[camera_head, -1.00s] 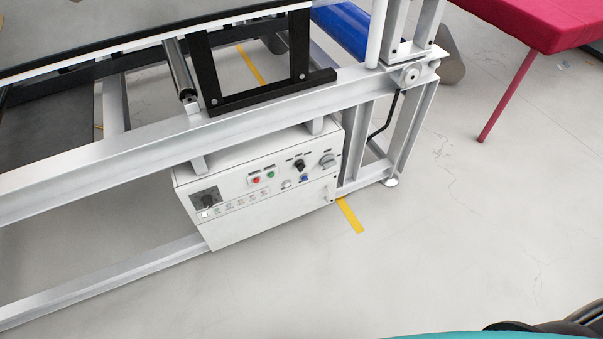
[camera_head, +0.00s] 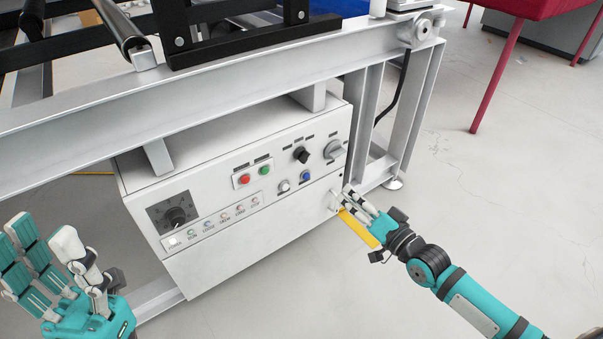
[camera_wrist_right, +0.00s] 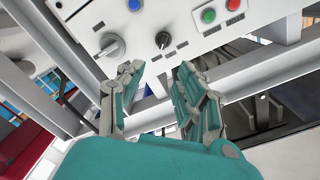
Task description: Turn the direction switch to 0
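A white control box (camera_head: 250,232) hangs under the metal frame. A small black knob (camera_head: 301,155), with labels above it, sits on its upper right front; it also shows in the right wrist view (camera_wrist_right: 163,40). A larger grey rotary knob (camera_head: 333,150) is to its right. I cannot read which is the direction switch, or the positions marked. My right gripper (camera_head: 352,197) is by the box's right edge, below the knobs, empty. In the right wrist view its fingers (camera_wrist_right: 158,78) are apart, short of the black knob. My left gripper (camera_head: 42,242) is open and empty, left of the box.
A steel beam (camera_head: 230,104) runs above the box.

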